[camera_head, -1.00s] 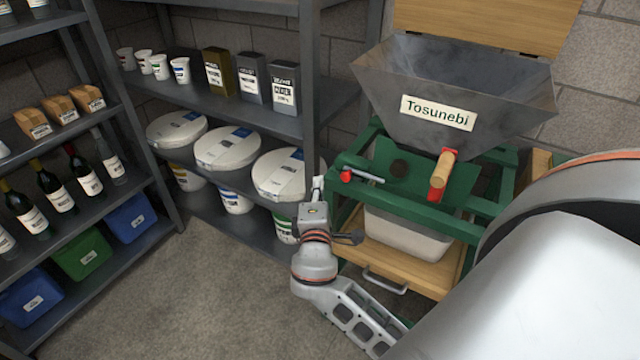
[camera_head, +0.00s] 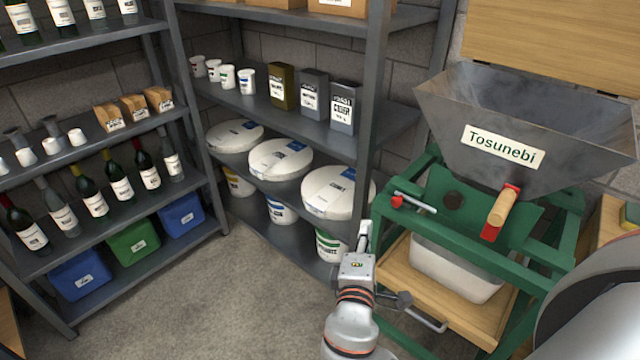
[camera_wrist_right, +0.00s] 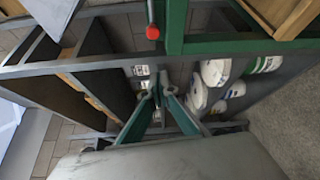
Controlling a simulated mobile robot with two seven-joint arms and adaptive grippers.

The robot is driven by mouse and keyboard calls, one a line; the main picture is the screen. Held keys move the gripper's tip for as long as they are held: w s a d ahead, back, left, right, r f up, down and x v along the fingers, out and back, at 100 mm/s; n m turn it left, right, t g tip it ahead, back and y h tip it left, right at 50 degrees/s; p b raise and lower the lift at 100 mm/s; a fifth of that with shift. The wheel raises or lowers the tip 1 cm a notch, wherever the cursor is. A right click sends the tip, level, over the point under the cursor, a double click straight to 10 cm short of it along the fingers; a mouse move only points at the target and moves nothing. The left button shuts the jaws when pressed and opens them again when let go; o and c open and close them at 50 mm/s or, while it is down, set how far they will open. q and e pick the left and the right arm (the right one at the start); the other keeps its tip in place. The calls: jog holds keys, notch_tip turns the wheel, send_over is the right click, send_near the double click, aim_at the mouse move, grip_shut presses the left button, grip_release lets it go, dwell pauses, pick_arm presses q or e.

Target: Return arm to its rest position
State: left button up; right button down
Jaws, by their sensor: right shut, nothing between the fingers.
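My right gripper (camera_head: 364,232) is shut and empty. In the head view it points up and away, just left of the green frame (camera_head: 437,165) of the Tosunebi machine, with the shelf behind it. I cannot tell from this view whether it touches the frame. In the right wrist view its two fingers (camera_wrist_right: 157,100) show, with a green bar and a red knob (camera_wrist_right: 153,32) beyond them. My left gripper is not in view.
Shelves with white buckets (camera_head: 280,158) and bottles (camera_head: 92,198) stand left. The floor (camera_head: 235,290) before them is clear.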

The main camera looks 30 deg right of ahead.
jog(key=s+a+f+y, duration=0.1)
jog(key=a+f+y, duration=0.35)
jog(key=f, duration=0.55)
pick_arm(q)
jog(key=p, duration=0.1)
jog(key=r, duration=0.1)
jog(key=p, duration=0.1)
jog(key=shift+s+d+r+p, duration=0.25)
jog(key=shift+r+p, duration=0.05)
jog(key=shift+p, duration=0.05)
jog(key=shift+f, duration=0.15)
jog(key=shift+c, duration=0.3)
pick_arm(e)
jog(key=s+a+f+m+g+y, duration=0.1)
jog(key=s+a+f+m+y, duration=0.2)
jog(key=s+f, duration=0.4)
jog(key=s+a+f+m+g+y, duration=0.2)
jog(key=s+a+f+m+y, duration=0.2)
jog(key=s+a+f+y, duration=0.1)
jog(key=shift+s+a+f+m+y, duration=0.25)
jog(key=shift+s+f+y, duration=0.3)
jog(key=shift+s+f, duration=0.5)
